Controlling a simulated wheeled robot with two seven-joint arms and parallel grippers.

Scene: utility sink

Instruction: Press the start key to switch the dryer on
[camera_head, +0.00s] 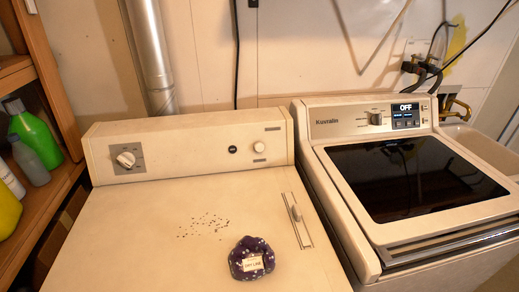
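The dryer (130,225) is the cream machine on the left, seen from above. Its raised back panel holds a round dial (126,159) on a grey plate at left, a small dark round button (233,150) right of the middle, and a pale round knob (259,147) beside it. The labels are too small to read, so I cannot tell which of these is the start key. Neither of my grippers is in view, and nothing touches the panel.
A dark purple spotted bundle (250,262) with a white tag and dark specks (204,226) lie on the dryer top, near a slotted slider (297,214). A washer (405,180) reading OFF stands at right. Shelves with bottles (35,135) stand at left.

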